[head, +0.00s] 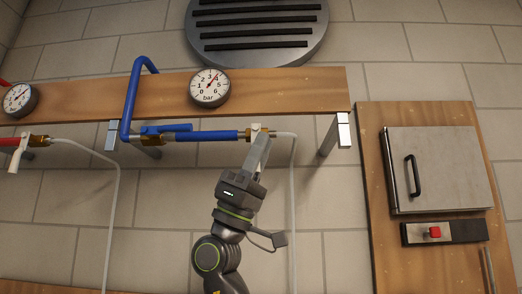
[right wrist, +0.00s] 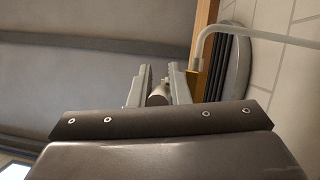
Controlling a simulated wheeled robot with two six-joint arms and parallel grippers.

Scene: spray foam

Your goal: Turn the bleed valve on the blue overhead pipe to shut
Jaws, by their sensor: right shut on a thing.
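The blue pipe (head: 217,135) runs along the wooden board and ends at the right in a brass fitting. The bleed valve (head: 256,127) is at that end, with a small pale handle and a thin clear hose leaving to the right. My right gripper (head: 258,145) reaches up to it from below and is shut on its handle. In the right wrist view, the fingers (right wrist: 160,88) are on either side of a small grey-brown handle (right wrist: 158,96), next to the brass valve body (right wrist: 193,84). The fingers partly hide the handle. My left gripper is out of view.
A blue lever (head: 165,128) sits on the pipe left of the valve. A pressure gauge (head: 210,87) is above. A red pipe with its own brass valve (head: 37,141) is at far left. A metal bracket (head: 341,131) and a cabinet (head: 440,168) are to the right.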

